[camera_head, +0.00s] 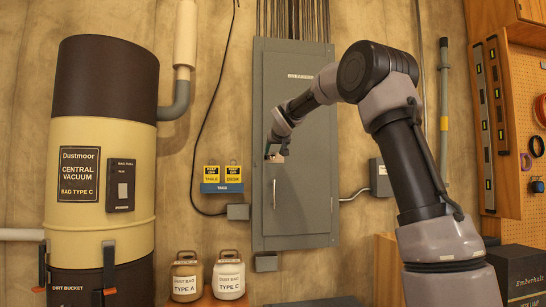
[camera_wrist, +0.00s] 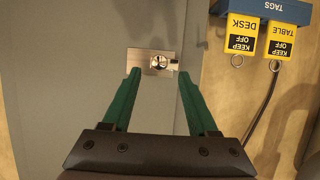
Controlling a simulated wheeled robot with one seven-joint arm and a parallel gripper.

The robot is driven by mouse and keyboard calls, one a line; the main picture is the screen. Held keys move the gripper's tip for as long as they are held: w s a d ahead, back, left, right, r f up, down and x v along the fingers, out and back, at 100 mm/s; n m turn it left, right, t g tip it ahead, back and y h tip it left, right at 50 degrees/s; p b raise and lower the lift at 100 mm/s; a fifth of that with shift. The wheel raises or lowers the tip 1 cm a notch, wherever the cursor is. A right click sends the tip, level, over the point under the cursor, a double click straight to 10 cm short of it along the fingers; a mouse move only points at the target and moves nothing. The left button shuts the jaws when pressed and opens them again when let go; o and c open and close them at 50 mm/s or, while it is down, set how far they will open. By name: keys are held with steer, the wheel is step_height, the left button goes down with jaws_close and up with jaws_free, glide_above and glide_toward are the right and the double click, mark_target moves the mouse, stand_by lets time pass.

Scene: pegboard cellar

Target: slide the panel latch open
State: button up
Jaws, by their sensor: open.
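The grey panel (camera_head: 305,110) hangs on the wall in the middle of the head view, with its door shut. Its small silver latch plate (camera_wrist: 145,61) shows in the wrist view, with a round part and a small tab at its right side. My gripper (camera_wrist: 159,73) is open and empty, its two green fingers either side of the latch in the picture. I cannot tell whether they touch it. In the head view my gripper (camera_head: 277,149) is at the panel's left edge and partly hides the latch. A vertical handle (camera_head: 274,193) sits below it.
Yellow tags on a blue TAGS holder (camera_head: 222,187) hang left of the panel, near a black cable. A vacuum (camera_head: 100,150) stands further left. Two dust bag jars (camera_head: 229,275) sit below. A small grey box (camera_head: 380,177) is to the right.

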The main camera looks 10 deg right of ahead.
mark_target(273, 156)
steer(key=x, duration=0.4)
jaws_close()
stand_by(1.4)
